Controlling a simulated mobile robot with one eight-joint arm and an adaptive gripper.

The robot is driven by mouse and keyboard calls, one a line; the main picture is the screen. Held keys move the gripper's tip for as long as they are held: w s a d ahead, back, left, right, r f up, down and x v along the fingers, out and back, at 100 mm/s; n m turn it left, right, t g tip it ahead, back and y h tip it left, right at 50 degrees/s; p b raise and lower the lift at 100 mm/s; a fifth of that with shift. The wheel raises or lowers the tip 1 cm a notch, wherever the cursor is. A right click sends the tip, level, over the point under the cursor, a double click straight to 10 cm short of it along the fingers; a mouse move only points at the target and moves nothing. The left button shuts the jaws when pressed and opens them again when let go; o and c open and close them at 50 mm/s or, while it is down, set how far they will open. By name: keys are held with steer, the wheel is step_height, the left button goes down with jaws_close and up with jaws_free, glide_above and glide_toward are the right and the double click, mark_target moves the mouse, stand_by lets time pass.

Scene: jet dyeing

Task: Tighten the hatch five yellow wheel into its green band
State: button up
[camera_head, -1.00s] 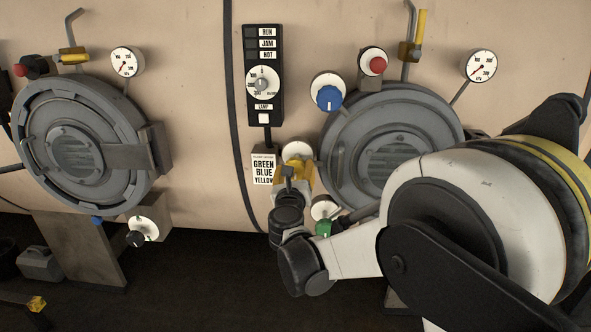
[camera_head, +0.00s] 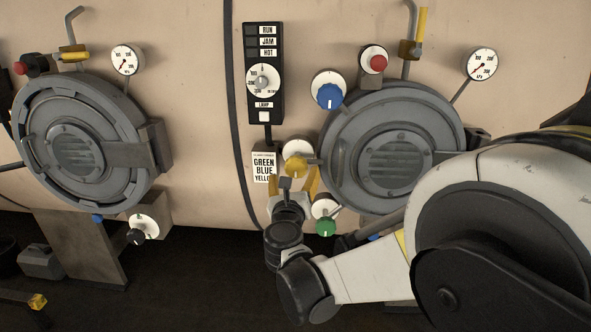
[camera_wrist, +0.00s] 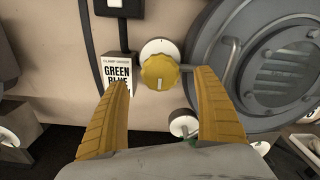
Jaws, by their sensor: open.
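The yellow wheel (camera_head: 295,166) sits on a round white dial plate at the lower left of the right-hand hatch (camera_head: 392,148). A small dark reddish mark shows at the top of the plate; I cannot make out a green band. My gripper (camera_wrist: 160,82) is open, its yellow fingers left and right of the wheel's lower side and apart from it. In the head view my gripper (camera_head: 293,186) is just below the wheel.
The clamp-order sign (camera_head: 264,168) is close left of the wheel, reading green, blue, yellow. A green knob (camera_head: 326,227) is below right and a blue knob (camera_head: 330,96) above right. A control panel (camera_head: 263,75) is above left. A second hatch (camera_head: 75,150) is far left.

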steer(key=s, duration=0.6)
steer(key=shift+s, duration=0.25)
